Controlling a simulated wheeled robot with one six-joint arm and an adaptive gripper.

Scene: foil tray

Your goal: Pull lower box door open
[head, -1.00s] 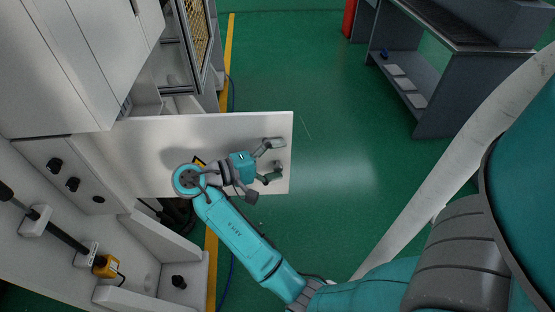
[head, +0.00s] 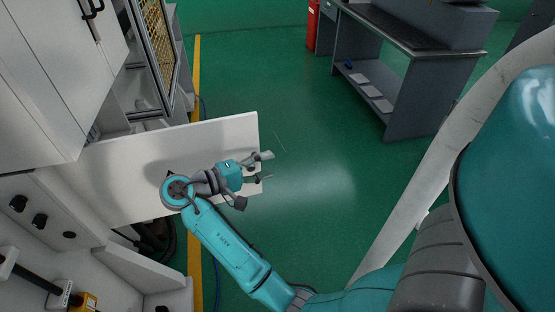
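The lower box door (head: 150,165) is a flat white panel that stands swung out from the white cabinet, over the yellow floor line. Its free edge is at the right, near the middle of the head view. My gripper (head: 264,167) is in front of the door's free end, with its two fingers spread apart and pointing right. The fingertips reach slightly past the door's edge. I see nothing between the fingers. Whether the gripper touches the door cannot be told. No door handle shows clearly.
The white cabinet (head: 40,70) with black knobs (head: 39,221) fills the left. A wire-mesh door (head: 152,45) stands open above. A dark workbench (head: 410,75) and a red cylinder (head: 313,25) stand at the back right. Green floor (head: 320,180) is clear between.

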